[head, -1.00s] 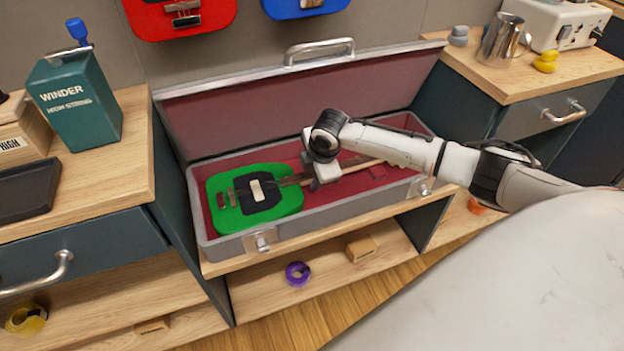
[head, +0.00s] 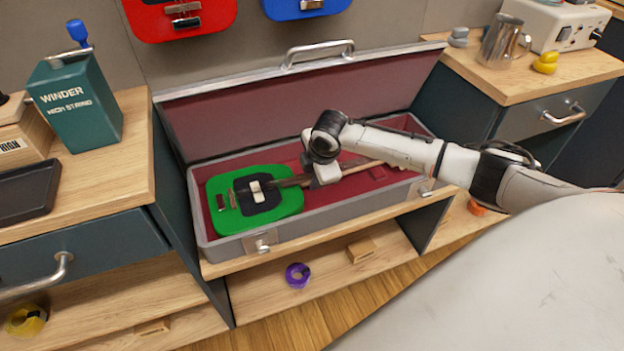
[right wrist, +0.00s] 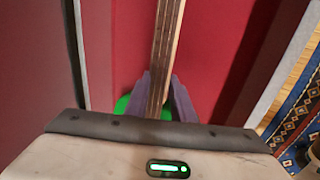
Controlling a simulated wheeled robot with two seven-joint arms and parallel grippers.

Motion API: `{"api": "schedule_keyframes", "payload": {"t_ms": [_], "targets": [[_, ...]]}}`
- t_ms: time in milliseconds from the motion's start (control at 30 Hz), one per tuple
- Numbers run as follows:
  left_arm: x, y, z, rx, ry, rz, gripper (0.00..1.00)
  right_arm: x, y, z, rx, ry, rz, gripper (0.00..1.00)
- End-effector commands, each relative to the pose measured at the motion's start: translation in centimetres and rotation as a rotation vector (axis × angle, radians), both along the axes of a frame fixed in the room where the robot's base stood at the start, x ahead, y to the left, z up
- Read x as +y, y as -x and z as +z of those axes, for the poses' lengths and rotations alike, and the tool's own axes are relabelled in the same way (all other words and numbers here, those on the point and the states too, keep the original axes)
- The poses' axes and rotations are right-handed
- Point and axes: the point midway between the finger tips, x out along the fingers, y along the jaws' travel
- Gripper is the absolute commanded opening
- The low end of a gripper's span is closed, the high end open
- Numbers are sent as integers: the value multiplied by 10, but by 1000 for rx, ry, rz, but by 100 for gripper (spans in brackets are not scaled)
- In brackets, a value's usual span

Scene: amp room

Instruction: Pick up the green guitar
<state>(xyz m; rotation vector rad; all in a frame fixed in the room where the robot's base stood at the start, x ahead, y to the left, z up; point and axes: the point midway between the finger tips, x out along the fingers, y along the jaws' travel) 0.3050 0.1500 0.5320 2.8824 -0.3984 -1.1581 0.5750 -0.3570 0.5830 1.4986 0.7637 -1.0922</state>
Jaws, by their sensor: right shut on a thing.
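The green guitar (head: 285,204) has a green body with a black plate and a wooden neck. It lies in the open grey case (head: 222,245) with a dark red lining, its body at the left end and its neck running right. My right gripper (head: 312,178) reaches down into the case and is shut on the guitar's neck near the body. In the right wrist view the neck (right wrist: 165,50) runs between the two fingers (right wrist: 160,98), with a bit of green body behind them. The far end of the neck is partly hidden by my arm. My left gripper is not in view.
The case's lid (head: 300,105) stands open at the back. A teal winder box (head: 80,105) stands on the left counter. A metal jug (head: 500,40) and a yellow duck (head: 546,62) stand on the right counter. Red (head: 215,15) and blue (head: 300,8) guitars hang above.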

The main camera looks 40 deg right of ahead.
Motion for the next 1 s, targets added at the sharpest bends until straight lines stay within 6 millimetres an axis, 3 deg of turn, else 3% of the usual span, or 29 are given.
{"api": "schedule_keyframes", "payload": {"t_ms": [633,1000], "targets": [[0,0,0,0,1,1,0,0,0,0,1,0,0,0],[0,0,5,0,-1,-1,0,0,-1,12,-10,-1,-1,0]]}}
